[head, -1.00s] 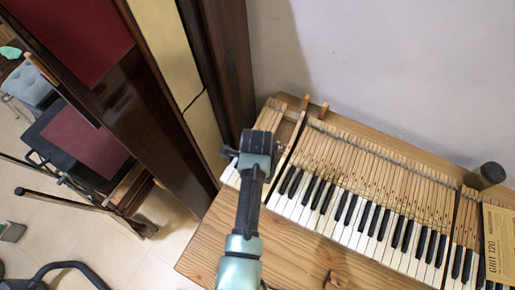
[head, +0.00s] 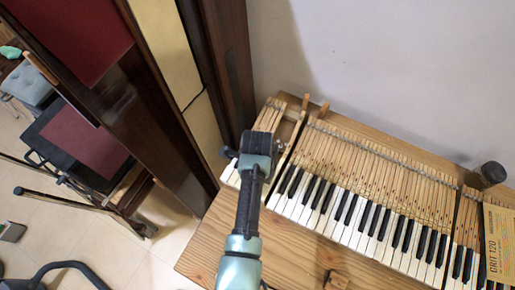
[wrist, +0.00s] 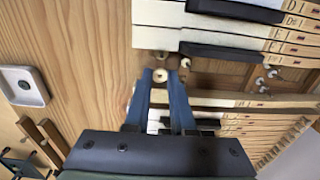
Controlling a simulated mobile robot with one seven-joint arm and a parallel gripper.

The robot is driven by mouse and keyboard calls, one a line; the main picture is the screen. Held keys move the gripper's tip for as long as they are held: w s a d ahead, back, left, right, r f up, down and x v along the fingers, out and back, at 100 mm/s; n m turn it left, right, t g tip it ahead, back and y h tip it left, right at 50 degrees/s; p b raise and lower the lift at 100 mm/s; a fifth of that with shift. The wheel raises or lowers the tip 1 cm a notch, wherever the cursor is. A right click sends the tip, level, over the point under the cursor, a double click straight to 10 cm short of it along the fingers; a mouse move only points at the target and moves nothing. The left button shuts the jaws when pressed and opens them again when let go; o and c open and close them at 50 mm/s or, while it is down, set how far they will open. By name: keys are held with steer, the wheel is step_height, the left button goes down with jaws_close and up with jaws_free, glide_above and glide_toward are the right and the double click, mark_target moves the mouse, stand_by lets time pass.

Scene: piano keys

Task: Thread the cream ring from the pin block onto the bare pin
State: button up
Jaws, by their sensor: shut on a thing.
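My gripper (wrist: 160,82) is shut on a small cream ring (wrist: 160,75), held between the blue fingertips in the wrist view. The ring is over the gap in the keyboard where keys are absent. A small pale round piece (wrist: 185,63) sits just right of the fingertips; I cannot tell if it is a pin top or a ring. Several pale pins or rings (wrist: 270,66) stand farther right in the gap. In the head view my gripper (head: 255,150) is over the left end of the keys, and its fingertips and the ring are hidden. I cannot identify the pin block for certain.
White and black keys (wrist: 215,38) border the gap above, and bare wooden key levers (wrist: 240,103) lie below it. A grey metal dish (wrist: 22,86) lies on the wood at left. A sandpaper pack (head: 498,245) and a dark cylinder (head: 490,174) are far right.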

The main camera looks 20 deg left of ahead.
steer(key=shift+f+b, duration=0.55)
steer(key=shift+f, duration=0.25)
stand_by(0.4)
steer(key=o, duration=0.3)
stand_by(0.3)
steer(key=shift+r, duration=0.1)
steer(key=shift+r+p, duration=1.05)
steer(key=shift+p, duration=0.2)
steer(key=shift+o, duration=0.3)
